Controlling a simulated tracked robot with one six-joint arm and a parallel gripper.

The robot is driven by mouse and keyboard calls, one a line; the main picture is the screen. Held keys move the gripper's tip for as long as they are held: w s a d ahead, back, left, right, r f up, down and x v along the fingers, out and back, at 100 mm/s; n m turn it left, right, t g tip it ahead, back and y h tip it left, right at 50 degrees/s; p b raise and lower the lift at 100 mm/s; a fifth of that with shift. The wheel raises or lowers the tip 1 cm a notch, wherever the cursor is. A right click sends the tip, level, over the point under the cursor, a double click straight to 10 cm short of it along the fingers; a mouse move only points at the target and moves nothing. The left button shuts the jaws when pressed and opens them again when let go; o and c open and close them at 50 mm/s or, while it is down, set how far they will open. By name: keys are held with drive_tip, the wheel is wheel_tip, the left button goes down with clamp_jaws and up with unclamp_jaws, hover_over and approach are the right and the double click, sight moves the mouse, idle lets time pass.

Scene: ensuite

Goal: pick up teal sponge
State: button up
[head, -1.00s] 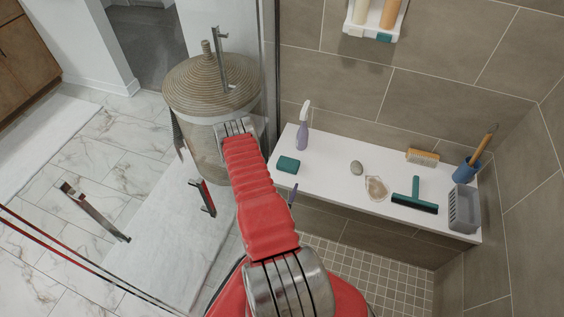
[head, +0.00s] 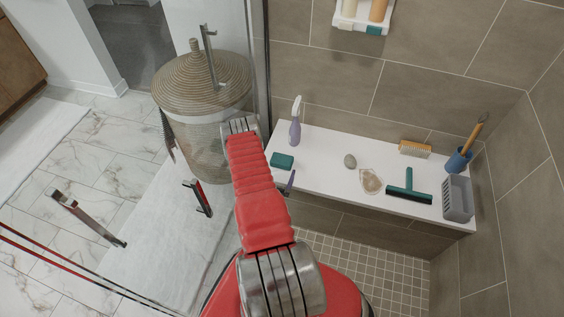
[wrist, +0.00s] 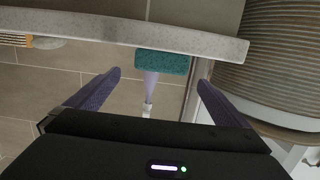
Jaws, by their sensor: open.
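The teal sponge (head: 282,161) lies flat at the left front of the white bench, in front of a lilac spray bottle (head: 295,122). In the wrist view the sponge (wrist: 162,62) shows at the bench edge, ahead of my gripper (wrist: 159,78) and in line with the gap between its fingers. The two purple fingers are spread and nothing is between them. In the head view one dark finger shows just below the sponge, apart from it; my red arm hides the rest of the gripper.
The white bench (head: 325,178) also holds a stone (head: 350,161), a soap dish (head: 370,181), a teal squeegee (head: 408,188), a brush (head: 415,149), a blue cup (head: 458,162) and a grey basket (head: 458,198). A lidded wicker basket (head: 205,85) stands left of the bench.

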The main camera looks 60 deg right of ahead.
sight(282, 159)
drive_tip(key=shift+x, duration=1.65)
drive_tip(key=shift+d, duration=0.1)
drive_tip(key=shift+x, duration=2.45)
drive_tip(key=shift+f, duration=0.1)
drive_tip(key=shift+c, duration=0.6)
drive_tip(key=c, duration=1)
drive_tip(key=shift+r, duration=5.05)
